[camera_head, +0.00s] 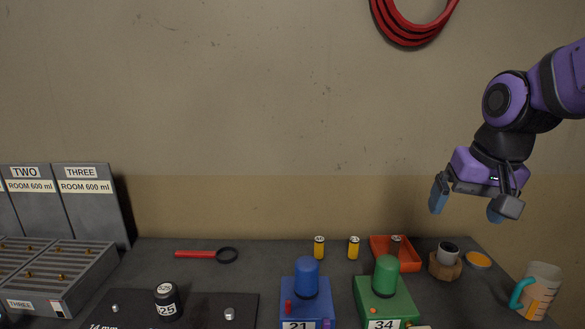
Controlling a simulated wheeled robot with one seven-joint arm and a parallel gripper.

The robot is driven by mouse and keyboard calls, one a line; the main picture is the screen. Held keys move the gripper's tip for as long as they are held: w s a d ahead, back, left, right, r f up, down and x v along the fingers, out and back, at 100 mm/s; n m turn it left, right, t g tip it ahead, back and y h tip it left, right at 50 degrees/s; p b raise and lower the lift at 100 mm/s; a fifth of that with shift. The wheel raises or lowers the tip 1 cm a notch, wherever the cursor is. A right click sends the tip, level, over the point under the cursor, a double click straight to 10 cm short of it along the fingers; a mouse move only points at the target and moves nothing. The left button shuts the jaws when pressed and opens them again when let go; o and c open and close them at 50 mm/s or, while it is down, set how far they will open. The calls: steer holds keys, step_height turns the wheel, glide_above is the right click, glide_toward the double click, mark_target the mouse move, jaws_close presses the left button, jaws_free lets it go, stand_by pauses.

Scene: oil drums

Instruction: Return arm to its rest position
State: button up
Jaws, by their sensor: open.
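My gripper (466,205) hangs at the right of the view from my purple and black arm, which enters from the upper right edge. Its two blue-tipped fingers are spread apart and point down. Nothing shows between them. The gripper is in the air above the right part of the dark bench (265,270), apart from the things below it.
Below the gripper are an orange tray (381,247), a grey cup in a brown holder (437,266) and a mug (540,285). Blue (305,300) and green (385,300) units stand in front. Grey racks (60,270) stand left. The air at centre is free.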

steer(key=s+d+r+n+t, duration=0.2)
steer(key=s, duration=1.1)
steer(key=shift+r+h, duration=0.3)
steer(key=shift+r, duration=0.1)
stand_by(1.5)
